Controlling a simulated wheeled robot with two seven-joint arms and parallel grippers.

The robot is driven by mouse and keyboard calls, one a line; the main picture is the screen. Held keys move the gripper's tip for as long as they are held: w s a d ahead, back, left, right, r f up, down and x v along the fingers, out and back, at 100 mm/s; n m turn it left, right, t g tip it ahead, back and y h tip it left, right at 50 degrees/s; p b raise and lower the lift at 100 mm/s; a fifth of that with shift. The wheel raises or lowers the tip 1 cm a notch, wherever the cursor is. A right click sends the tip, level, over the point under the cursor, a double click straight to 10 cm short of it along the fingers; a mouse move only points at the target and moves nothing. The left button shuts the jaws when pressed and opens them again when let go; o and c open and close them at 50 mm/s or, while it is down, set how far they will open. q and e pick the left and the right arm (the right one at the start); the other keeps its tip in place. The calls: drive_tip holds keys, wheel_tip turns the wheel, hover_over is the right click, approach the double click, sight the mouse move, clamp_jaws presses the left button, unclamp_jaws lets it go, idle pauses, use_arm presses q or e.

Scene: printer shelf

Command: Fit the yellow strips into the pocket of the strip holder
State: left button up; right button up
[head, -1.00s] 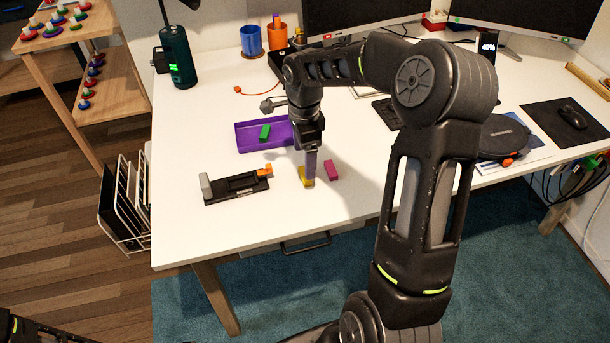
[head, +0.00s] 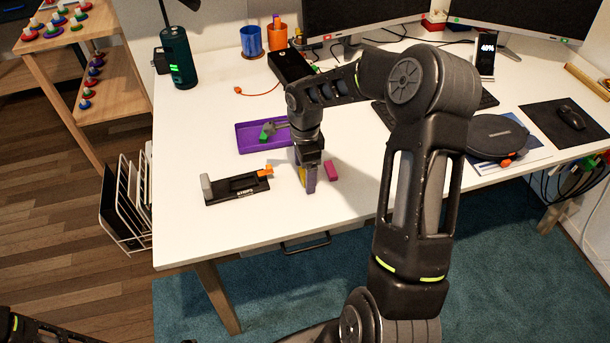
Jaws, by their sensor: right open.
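The black strip holder (head: 236,188) lies on the white desk, with a grey block at its left end and an orange piece at its right end. A yellow strip (head: 302,175) is right of the holder, mostly hidden by my right gripper (head: 308,186). The right gripper points down around the yellow strip, its fingers open and low over the desk. Whether they touch the strip I cannot tell. Only a dark part of my left arm shows at the bottom left corner; its gripper is out of view.
A magenta block (head: 331,171) lies close to the right of the gripper. A purple tray (head: 245,148) with a green block (head: 267,131) stands behind. A white wire rack (head: 125,205) is beside the desk. The desk front around the holder (head: 200,235) is clear.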

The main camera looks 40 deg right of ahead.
idle(0.4)
drive_tip(key=c, duration=1.4)
wheel_tip(320, 180, up, 10)
drive_tip(key=shift+b, duration=0.45)
idle(0.5)
drive_tip(key=w+a+n, duration=0.2)
drive_tip(key=a+n, duration=0.6)
drive_tip(key=n, duration=0.3)
drive_tip(key=w+a+f+n, duration=0.1)
drive_tip(key=a+n, duration=0.8)
drive_tip(key=n, duration=0.1)
drive_tip(key=shift+w+a+f+n, duration=0.15)
drive_tip(key=shift+w+f+n, duration=0.15)
drive_tip(key=shift+w+n, duration=0.1)
